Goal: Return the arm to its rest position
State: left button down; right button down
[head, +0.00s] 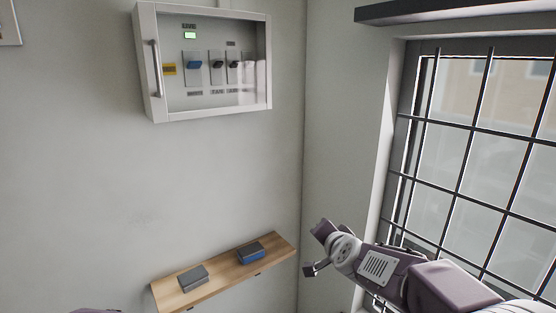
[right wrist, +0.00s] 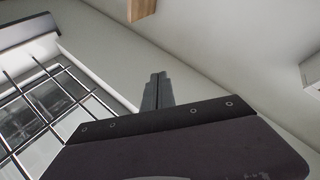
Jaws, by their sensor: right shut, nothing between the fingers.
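My right arm (head: 385,272) comes in from the lower right in the head view, in front of the wall corner and the window. Its wrist end is bent and points left, to the right of the wooden shelf and apart from it. In the right wrist view my right gripper (right wrist: 157,90) has its two dark fingers together, with nothing between them. My left gripper does not show; only a small purple piece of my body shows at the bottom edge of the head view.
A wall cabinet (head: 146,60) with switches behind a clear front hangs upper left. A barred window (head: 480,150) is at right. The wall between cabinet and shelf is clear.

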jog(key=s+d+f+n+g+b, duration=0.1)
jog(key=s+d+f+n+g, duration=0.25)
jog(key=s+f, duration=0.85)
jog(key=s+d+f+n+g, duration=0.1)
jog(key=s+f+n+g, duration=0.1)
jog(key=s+f+g, duration=0.2)
jog(key=s+d+f+n+g+h, duration=0.1)
jog(key=s+f+n+g, duration=0.2)
jog(key=s+f, duration=0.5)
jog(key=s+g, duration=0.1)
jog(key=s, duration=0.3)
jog(key=shift+s, duration=0.25)
